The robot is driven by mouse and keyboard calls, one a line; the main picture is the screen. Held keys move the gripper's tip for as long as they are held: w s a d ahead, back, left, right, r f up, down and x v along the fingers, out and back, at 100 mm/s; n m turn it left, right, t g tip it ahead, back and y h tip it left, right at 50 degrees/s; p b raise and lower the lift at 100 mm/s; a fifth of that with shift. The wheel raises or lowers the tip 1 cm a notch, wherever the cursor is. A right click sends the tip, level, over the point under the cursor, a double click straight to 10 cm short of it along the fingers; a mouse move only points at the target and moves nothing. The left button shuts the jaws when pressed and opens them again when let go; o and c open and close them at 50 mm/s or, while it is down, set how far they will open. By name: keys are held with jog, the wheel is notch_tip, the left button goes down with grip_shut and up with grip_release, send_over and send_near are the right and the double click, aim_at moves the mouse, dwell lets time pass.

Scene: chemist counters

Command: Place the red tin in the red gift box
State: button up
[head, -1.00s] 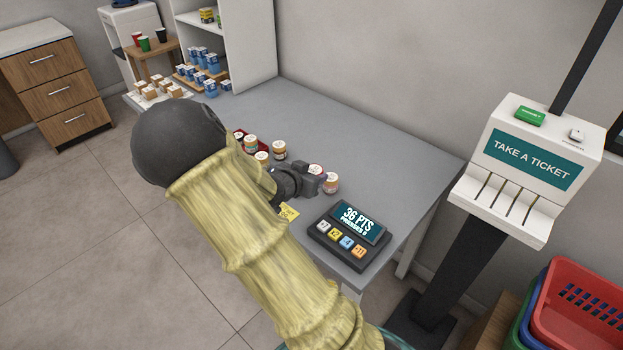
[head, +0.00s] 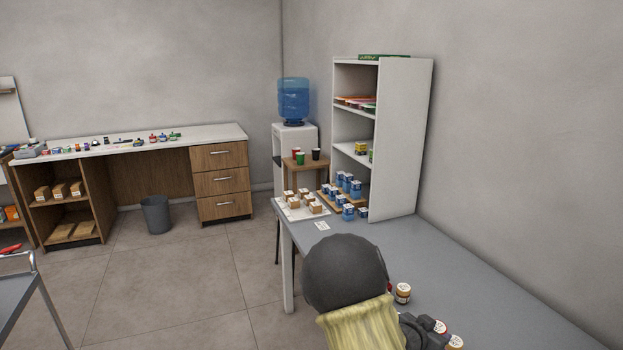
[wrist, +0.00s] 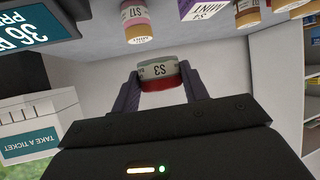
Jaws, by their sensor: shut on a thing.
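In the wrist view my gripper (wrist: 160,85) is shut on the red tin (wrist: 163,84), which has a red band and a pale label and appears upside down in this view. The tin is held between the two fingertips, with bare pale surface behind it. In the head view my gripper (head: 430,335) is at the bottom edge above the grey counter, partly cut off and partly hidden by my arm. I cannot make out the red gift box in any view now; a small red patch (head: 389,287) beside my arm is too hidden to identify.
On the counter (head: 470,275), small jars (head: 403,292) stand near my gripper. The wrist view shows a pink jar (wrist: 135,22), a purple box (wrist: 203,9) and a ticket machine (wrist: 30,146).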

jog(key=shift+w+a+r+n+t+y+p, duration=0.15)
jog(key=shift+w+a+n+t+y+p, duration=0.25)
jog(key=shift+n+t+p, duration=0.25)
jog(key=a+f+n+t+y+p, duration=0.1)
jog(key=a, duration=0.1)
jog(key=w+a+f+n+t+y+p, duration=0.1)
jog(key=a+n+y+p, duration=0.1)
jog(key=a+f+n+t+y+p, duration=0.1)
jog(key=a+n, duration=0.1)
jog(key=shift+w, duration=0.25)
jog(key=s+a+f+n+y+p, duration=0.2)
jog(key=a+f+n+y+p, duration=0.1)
jog(key=a, duration=0.5)
jog(key=shift+s+a+f+n+t+y, duration=0.25)
jog(key=shift+s+f+n+t+y, duration=0.15)
jog(key=shift+f+n+y, duration=0.4)
jog(key=shift+f, duration=0.2)
